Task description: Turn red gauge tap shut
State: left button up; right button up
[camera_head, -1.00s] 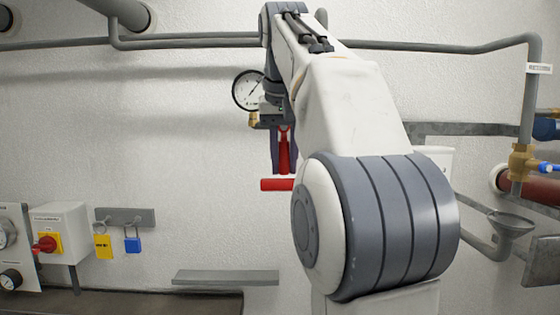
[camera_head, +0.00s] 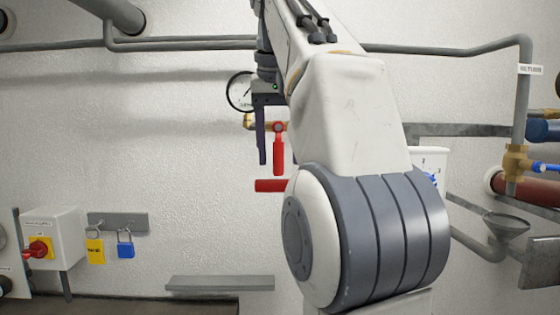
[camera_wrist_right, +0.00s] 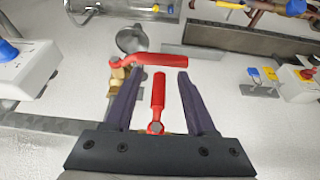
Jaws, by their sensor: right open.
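The red gauge tap handle (camera_head: 278,157) hangs straight down from its pivot on a brass fitting (camera_head: 250,122), below a round white gauge (camera_head: 240,91). My right gripper (camera_head: 271,160) points down at this handle; in the head view one dark finger shows just left of it. In the right wrist view my right gripper (camera_wrist_right: 159,78) is open, and the red handle (camera_wrist_right: 158,92) lies between its fingers with a gap on both sides. The gauge is partly hidden by my wrist. My left gripper is in neither view.
A second red lever (camera_head: 271,185) lies level just below the tap handle; it crosses past the fingertips in the wrist view (camera_wrist_right: 150,60). A grey ledge (camera_head: 220,283) is lower down. Padlocks (camera_head: 126,245) and a switch box (camera_head: 52,238) are at left, a funnel (camera_head: 503,224) at right.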

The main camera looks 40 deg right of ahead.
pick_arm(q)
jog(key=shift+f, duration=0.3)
pick_arm(e)
jog(key=s+a, duration=0.5)
jog(key=s, duration=0.1)
jog(key=shift+s+a, duration=0.35)
jog(key=shift+s, duration=0.05)
